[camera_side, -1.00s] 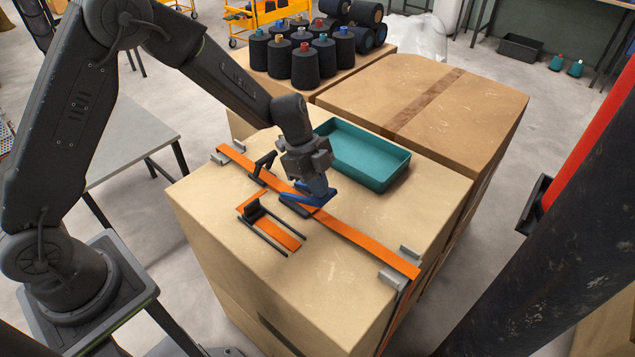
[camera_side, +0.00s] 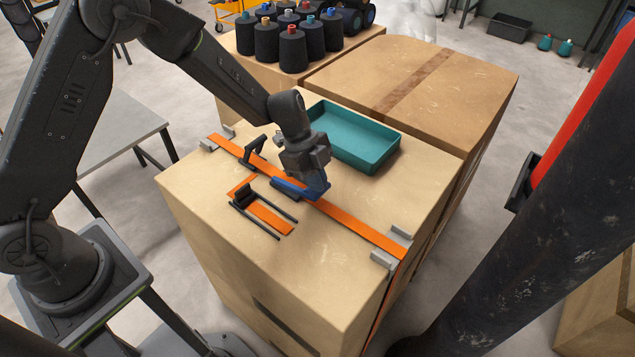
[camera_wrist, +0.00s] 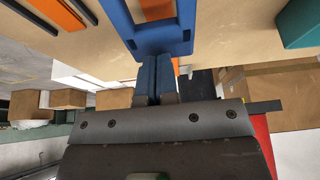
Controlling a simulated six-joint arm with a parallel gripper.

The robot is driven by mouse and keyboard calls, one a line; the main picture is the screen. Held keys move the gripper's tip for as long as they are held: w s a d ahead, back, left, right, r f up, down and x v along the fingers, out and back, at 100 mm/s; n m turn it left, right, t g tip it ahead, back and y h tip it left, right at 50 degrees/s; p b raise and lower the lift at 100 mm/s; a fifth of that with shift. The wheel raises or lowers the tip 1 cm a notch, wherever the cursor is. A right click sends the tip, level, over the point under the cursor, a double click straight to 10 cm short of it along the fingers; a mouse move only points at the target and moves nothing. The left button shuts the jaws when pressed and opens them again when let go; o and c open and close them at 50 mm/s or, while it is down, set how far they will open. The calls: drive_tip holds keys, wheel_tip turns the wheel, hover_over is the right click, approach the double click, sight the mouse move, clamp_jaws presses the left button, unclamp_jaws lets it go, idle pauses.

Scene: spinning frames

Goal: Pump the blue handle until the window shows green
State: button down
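The blue handle (camera_side: 294,190) is a lever on the orange strap (camera_side: 350,226), on top of a cardboard box (camera_side: 262,278). In the wrist view the handle (camera_wrist: 150,32) is a blue frame with orange showing through its opening. My gripper (camera_side: 318,184) is at the handle's right end. In the wrist view my gripper (camera_wrist: 157,58) has its two fingers nearly together, with a narrow gap, against the frame's near bar. They appear closed on the handle's end, though the contact is partly hidden. I cannot make out a window or any green on it.
A black buckle with rails (camera_side: 262,212) lies in front of the strap, and a black bracket (camera_side: 254,152) stands to its left. A teal tray (camera_side: 398,148) sits behind the gripper. Grey clips (camera_side: 384,260) stand at the strap's right end.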

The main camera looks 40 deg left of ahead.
wheel_tip(320, 180, up, 12)
drive_tip(key=shift+w+a+r, duration=0.15)
drive_tip(key=shift+a+r, duration=0.1)
drive_tip(key=shift+a, duration=0.2)
idle(0.4)
drive_tip(key=s+a+r+n+t+y, duration=0.25)
drive_tip(key=s+a+r+n, duration=0.25)
drive_tip(key=s+r+n, duration=0.55)
drive_tip(key=s+a+n+t, duration=0.1)
drive_tip(key=s+n, duration=0.1)
drive_tip(key=s, duration=0.2)
drive_tip(key=s+a+n+t+y, duration=0.1)
drive_tip(key=s+a+n, duration=0.1)
drive_tip(key=s, duration=0.3)
drive_tip(key=s+a+r+n+t+y, duration=0.1)
drive_tip(key=s+a+n, duration=0.1)
drive_tip(key=s, duration=0.3)
drive_tip(key=shift+n, duration=0.75)
